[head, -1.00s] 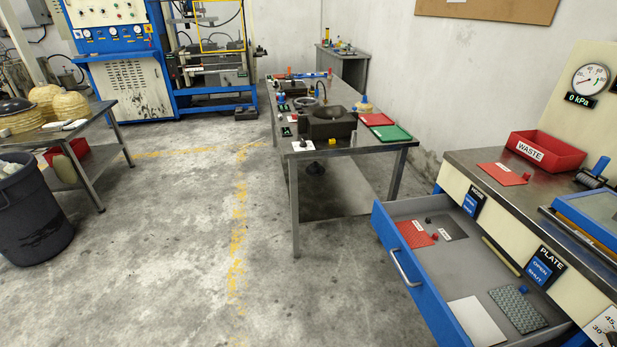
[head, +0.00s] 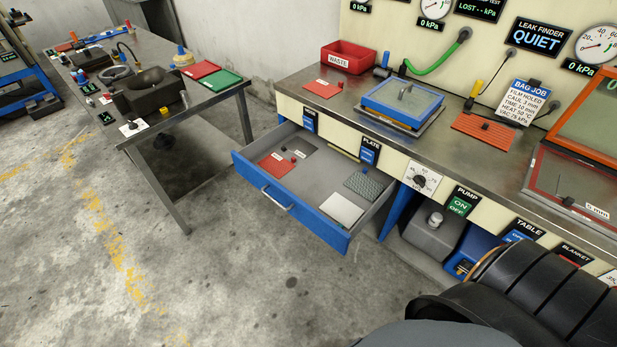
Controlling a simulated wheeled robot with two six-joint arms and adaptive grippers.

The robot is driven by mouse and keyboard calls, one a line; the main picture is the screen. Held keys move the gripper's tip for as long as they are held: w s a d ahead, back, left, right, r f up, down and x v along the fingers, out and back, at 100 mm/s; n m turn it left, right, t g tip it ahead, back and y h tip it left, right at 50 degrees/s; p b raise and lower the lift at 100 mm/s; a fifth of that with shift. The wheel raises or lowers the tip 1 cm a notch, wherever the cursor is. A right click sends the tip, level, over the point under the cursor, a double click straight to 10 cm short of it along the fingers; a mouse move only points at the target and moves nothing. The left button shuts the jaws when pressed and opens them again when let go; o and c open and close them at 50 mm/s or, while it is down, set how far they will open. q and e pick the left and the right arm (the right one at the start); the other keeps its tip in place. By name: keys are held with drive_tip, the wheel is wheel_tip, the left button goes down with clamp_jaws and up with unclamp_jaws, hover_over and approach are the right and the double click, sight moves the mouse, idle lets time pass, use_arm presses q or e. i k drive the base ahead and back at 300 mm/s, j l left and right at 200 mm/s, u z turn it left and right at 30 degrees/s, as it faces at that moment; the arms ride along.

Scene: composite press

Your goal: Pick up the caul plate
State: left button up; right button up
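The open blue drawer (head: 334,229) holds several flat pieces. The labels are too small to read, so I cannot tell which piece is the caul plate. Neither gripper is in view. A dark, ribbed part of my own arm fills the lower right.
Above the drawer, the bench top (head: 350,128) carries a red waste bin (head: 349,70), a blue-framed box (head: 399,105) and an orange ribbed mat (head: 484,129). A bag job sign (head: 525,98) reads caul 3 mm. A steel table (head: 190,96) stands left. The floor before the drawer is clear.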

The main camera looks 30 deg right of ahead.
sight(572, 192)
drive_tip(key=z, duration=2.8)
